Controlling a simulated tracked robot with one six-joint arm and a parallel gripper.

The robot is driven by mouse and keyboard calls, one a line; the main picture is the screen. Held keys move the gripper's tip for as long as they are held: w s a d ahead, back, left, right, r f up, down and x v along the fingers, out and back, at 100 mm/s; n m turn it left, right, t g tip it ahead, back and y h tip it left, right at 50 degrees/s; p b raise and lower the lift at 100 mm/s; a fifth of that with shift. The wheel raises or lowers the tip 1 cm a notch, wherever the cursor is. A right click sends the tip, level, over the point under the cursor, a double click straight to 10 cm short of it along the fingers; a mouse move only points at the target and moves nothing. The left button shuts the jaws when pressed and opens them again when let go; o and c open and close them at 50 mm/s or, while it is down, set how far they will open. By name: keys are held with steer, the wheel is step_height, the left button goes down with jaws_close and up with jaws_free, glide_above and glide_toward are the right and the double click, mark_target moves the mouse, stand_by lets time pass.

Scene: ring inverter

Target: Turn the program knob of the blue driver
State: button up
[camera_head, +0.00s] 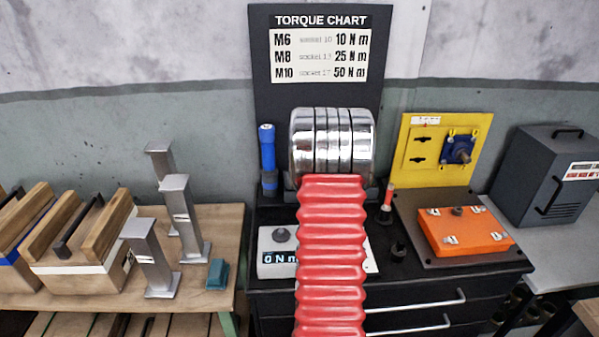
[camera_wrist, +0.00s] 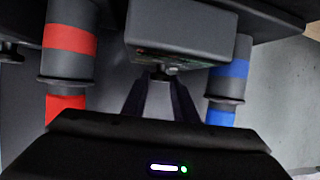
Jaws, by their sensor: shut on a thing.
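The blue driver (camera_head: 267,147) stands upright in a dark holder at the left of the black bench in the head view. In the wrist view a dark cylinder with blue bands (camera_wrist: 230,75) stands at the right. My gripper (camera_wrist: 160,82) has its two dark fingers close together on a small dark knob (camera_wrist: 160,75) at the lower edge of a grey box (camera_wrist: 180,30). I cannot tell which way the knob is turned. In the head view my gripper is hidden behind my red arm.
A cylinder with red bands (camera_wrist: 68,50) stands left of my fingers in the wrist view. In the head view, a grey display unit (camera_head: 275,262) reads "0 N m". An orange box (camera_head: 465,235) lies right; a torque chart (camera_head: 320,50) stands behind.

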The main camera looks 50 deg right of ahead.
steer(key=shift+s+d+n+t+y, duration=0.15)
steer(key=shift+n+t+y, duration=0.65)
steer(key=shift+n+y, duration=0.5)
steer(key=shift+d+n+t+y, duration=0.1)
steer(key=shift+n+t+y, duration=0.2)
steer(key=shift+n+y, duration=0.2)
steer(key=shift+d+n+t+y, duration=0.1)
steer(key=shift+n+t+y, duration=0.2)
steer(key=shift+n+y, duration=0.4)
steer(key=o, duration=1)
steer(key=shift+s, duration=0.1)
steer(key=shift+s, duration=0.1)
steer(key=v, duration=1.3)
steer(key=shift+s+r, duration=0.15)
steer(key=shift+s, duration=0.1)
steer(key=shift+c, duration=0.4)
